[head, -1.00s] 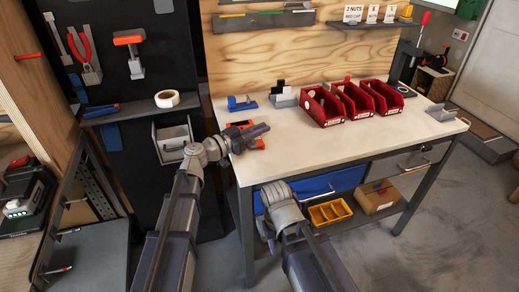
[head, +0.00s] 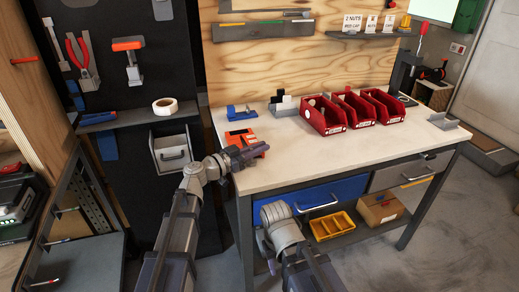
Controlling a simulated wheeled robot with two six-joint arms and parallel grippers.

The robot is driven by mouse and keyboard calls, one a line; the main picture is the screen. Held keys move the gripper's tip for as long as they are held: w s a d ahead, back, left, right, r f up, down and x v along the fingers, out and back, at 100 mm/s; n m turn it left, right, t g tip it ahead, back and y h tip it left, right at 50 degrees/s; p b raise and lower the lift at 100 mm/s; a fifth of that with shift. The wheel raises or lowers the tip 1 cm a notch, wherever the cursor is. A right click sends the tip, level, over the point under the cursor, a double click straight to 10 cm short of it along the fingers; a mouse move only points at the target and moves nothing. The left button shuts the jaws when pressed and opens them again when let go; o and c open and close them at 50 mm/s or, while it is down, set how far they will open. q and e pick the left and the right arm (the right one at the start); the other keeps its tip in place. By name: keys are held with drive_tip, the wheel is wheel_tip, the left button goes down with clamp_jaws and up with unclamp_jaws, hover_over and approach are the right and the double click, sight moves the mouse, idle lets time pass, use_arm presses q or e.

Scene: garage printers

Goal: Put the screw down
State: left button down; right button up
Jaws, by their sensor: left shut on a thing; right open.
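My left gripper (head: 247,155) is over the left front part of the white workbench top (head: 310,155). It is shut, but the screw in it is too small to make out. An orange-red item (head: 240,137) shows on the bench just behind and beside the gripper, partly hidden by it. My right gripper (head: 271,263) is low in front of the bench, below the top's front edge. It points down and is mostly hidden by its own arm; it is open.
Red bins (head: 325,130) stand in a row along the back of the bench. A blue item (head: 241,113) and a grey holder (head: 286,109) stand left of them. A grey bracket (head: 443,121) is at the right end. The middle front of the bench is clear.

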use_arm(q)
drive_tip(key=c, duration=0.9)
unclamp_jaws()
drive_tip(key=shift+s+a+r, duration=0.15)
drive_tip(key=v, duration=1.1)
drive_tip(key=shift+s+a, duration=0.15)
drive_tip(key=shift+a, duration=0.1)
